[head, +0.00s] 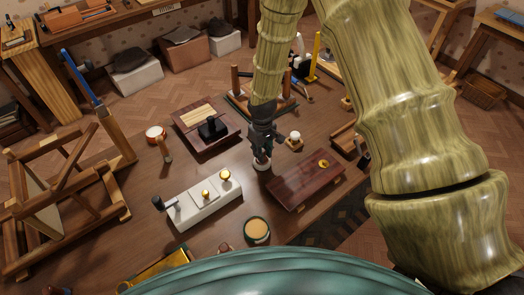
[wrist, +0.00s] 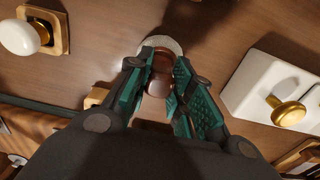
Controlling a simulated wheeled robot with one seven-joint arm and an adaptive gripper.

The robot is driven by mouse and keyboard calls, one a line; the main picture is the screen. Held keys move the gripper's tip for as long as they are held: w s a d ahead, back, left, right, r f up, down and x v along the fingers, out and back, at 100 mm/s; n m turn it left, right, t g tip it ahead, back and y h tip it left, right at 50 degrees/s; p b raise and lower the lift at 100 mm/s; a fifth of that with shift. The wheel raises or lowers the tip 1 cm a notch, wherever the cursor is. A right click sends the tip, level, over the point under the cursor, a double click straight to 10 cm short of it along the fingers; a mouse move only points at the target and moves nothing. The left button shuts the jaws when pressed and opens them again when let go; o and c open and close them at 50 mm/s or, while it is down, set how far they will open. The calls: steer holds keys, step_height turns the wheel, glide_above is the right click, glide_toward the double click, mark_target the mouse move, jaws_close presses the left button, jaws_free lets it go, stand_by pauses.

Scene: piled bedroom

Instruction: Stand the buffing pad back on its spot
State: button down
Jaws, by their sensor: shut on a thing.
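The buffing pad (head: 261,166) has a pale round face and shows just below my gripper in the head view. In the wrist view its brown wooden handle (wrist: 159,74) stands between the green-padded fingers, with the pale rim beyond it. My gripper (head: 262,148) is shut on the handle, pointing down over the middle of the table. The gripper also shows in the wrist view (wrist: 157,92). The pad is at or just above the tabletop; I cannot tell whether it touches. I cannot make out which place is its spot.
A white block with brass knobs (head: 196,207) is at the lower left, and a dark red board (head: 290,190) at the right. A white knob on a wooden square (head: 295,139) is close by. A round tin (head: 257,230) stands in front. Bare tabletop surrounds the pad.

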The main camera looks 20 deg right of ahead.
steer(key=shift+f, duration=0.3)
steer(key=c, duration=1.2)
jaws_free()
steer(key=shift+r, duration=0.1)
steer(key=shift+r+p, duration=2.3)
steer(key=shift+r, duration=1.7)
